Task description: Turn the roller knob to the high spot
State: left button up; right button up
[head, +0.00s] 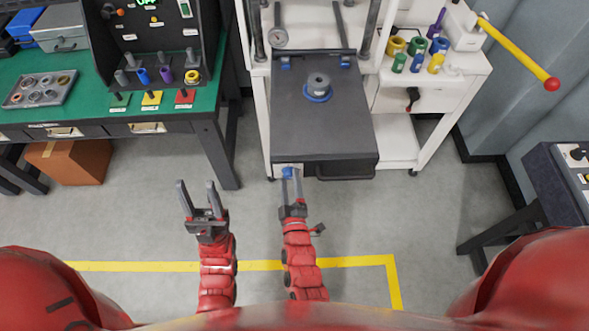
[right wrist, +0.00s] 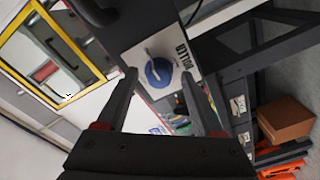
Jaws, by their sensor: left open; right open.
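The roller knob is a round blue knob (right wrist: 158,74) with a pale pointer mark, on a white labelled plate (right wrist: 168,53); the label is hard to read. In the head view the knob (head: 287,172) shows small at the front left corner of the dark grey drawer, partly hidden by my gripper. My right gripper (head: 291,180) is open in front of it. In the right wrist view its fingers (right wrist: 159,78) are either side of the knob; I cannot tell whether they touch it. My left gripper (head: 197,187) is open and empty over the floor, to the left.
The dark drawer (head: 320,115) holds a grey part on a blue ring (head: 318,88) and has a front handle (head: 345,172). A green workbench (head: 95,85) stands left and a white cabinet (head: 425,95) right. A brown box (head: 70,162) is under the bench. The floor between is clear.

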jog(key=shift+w, duration=0.3)
jog(key=shift+r, duration=0.1)
jog(key=shift+s, duration=0.15)
jog(key=shift+a, duration=0.1)
jog(key=shift+c, duration=0.7)
grip_shut()
